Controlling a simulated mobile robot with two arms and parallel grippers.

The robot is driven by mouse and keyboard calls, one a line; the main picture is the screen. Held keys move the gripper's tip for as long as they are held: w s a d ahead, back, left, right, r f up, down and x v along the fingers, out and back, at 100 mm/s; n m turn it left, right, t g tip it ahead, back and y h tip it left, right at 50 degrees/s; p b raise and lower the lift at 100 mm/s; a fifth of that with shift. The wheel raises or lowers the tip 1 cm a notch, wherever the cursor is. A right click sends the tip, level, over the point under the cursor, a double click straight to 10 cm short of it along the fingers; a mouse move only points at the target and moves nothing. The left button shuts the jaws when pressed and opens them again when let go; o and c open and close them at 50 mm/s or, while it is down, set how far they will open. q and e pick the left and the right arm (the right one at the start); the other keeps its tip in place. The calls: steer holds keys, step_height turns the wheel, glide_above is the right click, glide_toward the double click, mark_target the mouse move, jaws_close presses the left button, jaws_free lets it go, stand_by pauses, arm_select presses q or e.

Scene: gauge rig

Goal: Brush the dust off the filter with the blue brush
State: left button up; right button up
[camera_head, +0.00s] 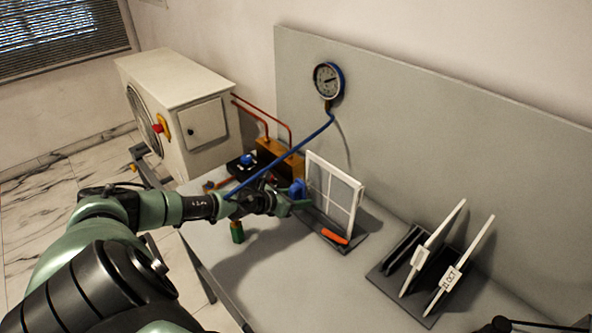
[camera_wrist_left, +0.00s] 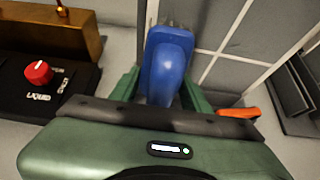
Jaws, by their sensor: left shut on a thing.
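My left gripper (camera_head: 286,204) is shut on the blue brush (camera_head: 297,188), just left of the filter. In the left wrist view the brush (camera_wrist_left: 168,60) stands between the green fingers (camera_wrist_left: 165,95), its bristle end away from me. The filter (camera_head: 350,184) is a white frame with crossbars, upright in a dark stand (camera_head: 353,245). Its frame also shows behind the brush in the wrist view (camera_wrist_left: 238,55). I cannot tell whether the brush touches it, and dust is too small to make out. My right gripper is not clearly in view.
An orange piece (camera_head: 335,236) lies at the filter's foot. A dark rack (camera_head: 385,272) with white labelled panels stands to the right. A manifold (camera_head: 278,158) with a blue hose and a gauge (camera_head: 328,80) are behind. A green object (camera_head: 237,233) stands in front.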

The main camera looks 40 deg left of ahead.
arm_select(q)
steer(key=shift+w, duration=0.35)
stand_by(0.4)
steer(key=shift+w, duration=0.55)
steer(key=shift+d+p, duration=0.1)
steer(key=shift+p, duration=0.2)
